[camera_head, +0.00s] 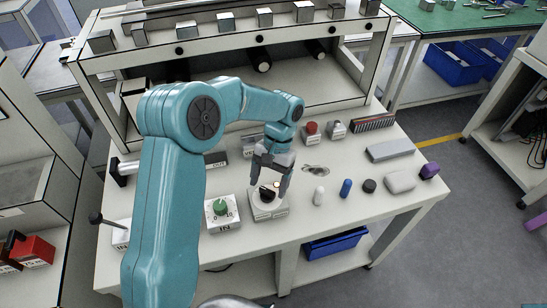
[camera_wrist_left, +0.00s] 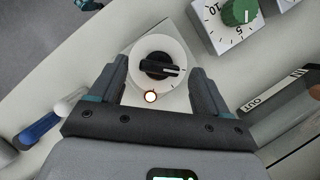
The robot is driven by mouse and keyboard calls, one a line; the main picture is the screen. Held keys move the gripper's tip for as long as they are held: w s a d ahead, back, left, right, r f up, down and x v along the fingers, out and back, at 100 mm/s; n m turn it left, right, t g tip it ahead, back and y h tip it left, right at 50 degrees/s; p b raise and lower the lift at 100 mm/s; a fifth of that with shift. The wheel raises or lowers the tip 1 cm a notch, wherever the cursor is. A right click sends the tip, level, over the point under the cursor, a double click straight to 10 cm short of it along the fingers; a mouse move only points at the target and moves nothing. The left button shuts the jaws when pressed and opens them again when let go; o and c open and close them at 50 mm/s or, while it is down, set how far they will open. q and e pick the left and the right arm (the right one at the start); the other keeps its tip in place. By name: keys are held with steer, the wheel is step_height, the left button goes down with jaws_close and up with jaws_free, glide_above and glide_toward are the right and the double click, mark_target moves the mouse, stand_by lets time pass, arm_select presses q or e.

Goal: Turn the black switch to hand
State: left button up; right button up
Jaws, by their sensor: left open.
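The black switch (camera_wrist_left: 158,66) is a rotary knob on a round white dial, seen between my left gripper's fingers in the left wrist view. A lit round lamp (camera_wrist_left: 151,97) sits on the dial's edge near the gripper. In the head view the switch box (camera_head: 268,208) stands at the table's front, with the black switch (camera_head: 267,191) partly covered by the gripper. My left gripper (camera_head: 270,188) is open and points down over the box, one finger on each side of the knob in the wrist view (camera_wrist_left: 160,80). I cannot tell whether the fingers touch it.
A box with a green knob (camera_head: 220,207) stands just left of the switch. A red button box (camera_head: 311,132) is behind. A shelf rises at the back.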

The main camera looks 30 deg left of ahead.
arm_select(q)
steer(key=v, duration=1.4)
steer(key=shift+r+p, duration=0.35)
steer(key=shift+p, duration=0.1)
steer(key=shift+w, duration=0.1)
